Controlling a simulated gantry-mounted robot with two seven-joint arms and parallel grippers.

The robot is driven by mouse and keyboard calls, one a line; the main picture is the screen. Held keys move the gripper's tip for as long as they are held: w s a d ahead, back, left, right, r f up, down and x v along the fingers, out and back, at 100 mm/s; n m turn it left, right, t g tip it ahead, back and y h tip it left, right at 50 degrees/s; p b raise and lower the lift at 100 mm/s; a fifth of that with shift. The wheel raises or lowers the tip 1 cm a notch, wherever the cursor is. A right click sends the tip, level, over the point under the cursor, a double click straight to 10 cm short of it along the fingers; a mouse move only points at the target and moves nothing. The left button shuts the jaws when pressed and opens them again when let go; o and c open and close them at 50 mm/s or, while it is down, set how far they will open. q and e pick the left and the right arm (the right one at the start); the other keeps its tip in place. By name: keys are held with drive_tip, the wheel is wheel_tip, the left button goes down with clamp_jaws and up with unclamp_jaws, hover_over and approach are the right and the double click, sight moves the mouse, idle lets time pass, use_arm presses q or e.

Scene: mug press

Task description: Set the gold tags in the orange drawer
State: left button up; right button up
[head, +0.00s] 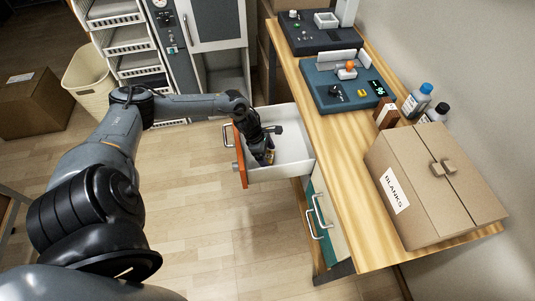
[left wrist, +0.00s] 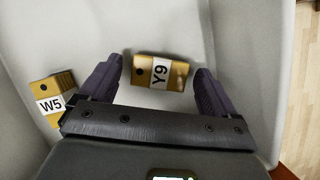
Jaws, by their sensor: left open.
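The orange drawer (head: 240,160) is pulled open from the wooden bench, and its white inside shows. My left gripper (head: 265,158) points down into it. In the left wrist view my left gripper (left wrist: 157,85) is open, its two dark fingers spread. A gold tag marked Y9 (left wrist: 160,72) is between the fingertips, with a gap on each side. Whether it rests on the drawer floor is hard to tell. Another gold tag stack marked W5 (left wrist: 50,100) lies in the drawer, left of the fingers. My right gripper is in neither view.
A blue device (head: 335,88) on the bench bears a small yellow piece (head: 361,93). A carton marked BLANKS (head: 425,175), two bottles (head: 417,100) and a dark device (head: 310,35) stand there too. A teal drawer (head: 327,220) is below. Bare bench lies in front of the blue device.

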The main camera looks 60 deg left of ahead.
use_arm(q)
drive_tip(key=shift+r, duration=0.25)
drive_tip(key=b+v, duration=0.1)
drive_tip(key=v, duration=1)
drive_tip(key=shift+s+r, duration=0.15)
drive_tip(key=shift+r, duration=0.2)
drive_tip(key=shift+a, duration=0.15)
